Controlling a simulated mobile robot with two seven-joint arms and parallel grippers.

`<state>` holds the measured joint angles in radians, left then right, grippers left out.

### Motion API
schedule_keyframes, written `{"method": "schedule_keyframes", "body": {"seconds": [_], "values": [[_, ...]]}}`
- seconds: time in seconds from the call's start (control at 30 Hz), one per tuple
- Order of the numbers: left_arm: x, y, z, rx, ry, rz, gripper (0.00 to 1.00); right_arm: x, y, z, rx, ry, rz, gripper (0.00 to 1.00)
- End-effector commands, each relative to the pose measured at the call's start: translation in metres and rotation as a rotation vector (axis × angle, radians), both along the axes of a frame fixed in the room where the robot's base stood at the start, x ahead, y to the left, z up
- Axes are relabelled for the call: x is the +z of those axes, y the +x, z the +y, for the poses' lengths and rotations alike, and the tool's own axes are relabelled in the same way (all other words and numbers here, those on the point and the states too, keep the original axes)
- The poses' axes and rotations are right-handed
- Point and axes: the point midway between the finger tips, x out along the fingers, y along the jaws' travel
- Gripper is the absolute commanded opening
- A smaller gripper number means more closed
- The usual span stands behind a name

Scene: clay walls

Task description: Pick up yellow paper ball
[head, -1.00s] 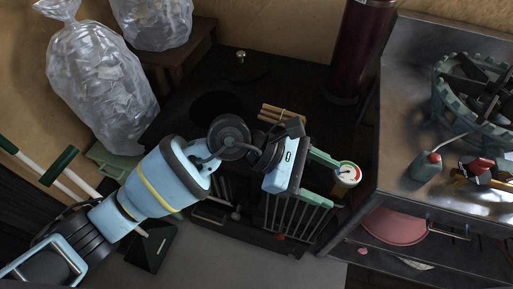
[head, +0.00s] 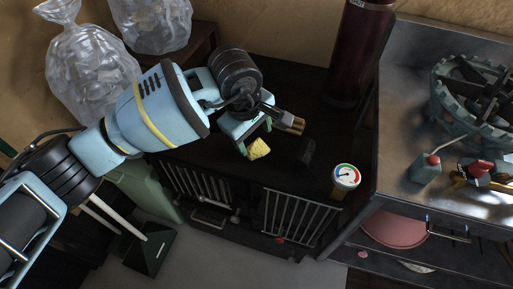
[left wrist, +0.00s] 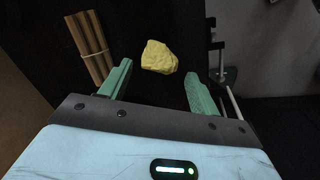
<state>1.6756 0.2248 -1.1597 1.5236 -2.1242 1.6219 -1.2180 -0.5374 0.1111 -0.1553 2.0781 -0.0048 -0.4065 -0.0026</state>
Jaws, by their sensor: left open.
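The yellow paper ball (head: 259,148) lies on the dark top of the black stove-like cabinet (head: 340,126), just at the fingertips of my left gripper (head: 255,137). In the left wrist view the ball (left wrist: 159,57) shows whole, a crumpled lump between the lines of the two green fingers and slightly beyond their tips. My left gripper (left wrist: 158,73) is open and empty, and no contact with the ball is visible. My right gripper is in neither view.
A bundle of sticks (head: 292,124) lies beside the gripper. A round gauge (head: 346,177) stands at the cabinet's front right, and a tall dark red cylinder (head: 360,55) behind. A metal workbench (head: 400,165) is on the right; clear bags (head: 92,70) are at the left.

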Motion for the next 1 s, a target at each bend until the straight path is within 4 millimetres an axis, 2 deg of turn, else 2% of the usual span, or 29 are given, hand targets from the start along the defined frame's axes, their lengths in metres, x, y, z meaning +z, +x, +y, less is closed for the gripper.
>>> {"method": "schedule_keyframes", "body": {"seconds": [0.23, 0.6, 0.87, 0.9, 1.0], "values": [[-0.01, 0.002, 0.0, 0.0, -0.001, 0.001, 0.62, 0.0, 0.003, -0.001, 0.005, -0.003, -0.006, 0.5], [-0.053, 0.013, -0.001, -0.001, -0.002, 0.002, 0.62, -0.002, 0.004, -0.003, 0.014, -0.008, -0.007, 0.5], [-0.056, 0.014, -0.001, -0.001, -0.002, -0.001, 0.62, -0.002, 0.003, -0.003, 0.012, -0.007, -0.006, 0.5], [-0.056, 0.014, -0.001, -0.001, -0.002, -0.001, 0.61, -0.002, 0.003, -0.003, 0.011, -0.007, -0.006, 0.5], [-0.055, 0.014, -0.001, -0.001, -0.002, -0.001, 0.48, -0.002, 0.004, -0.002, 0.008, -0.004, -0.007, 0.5]]}}
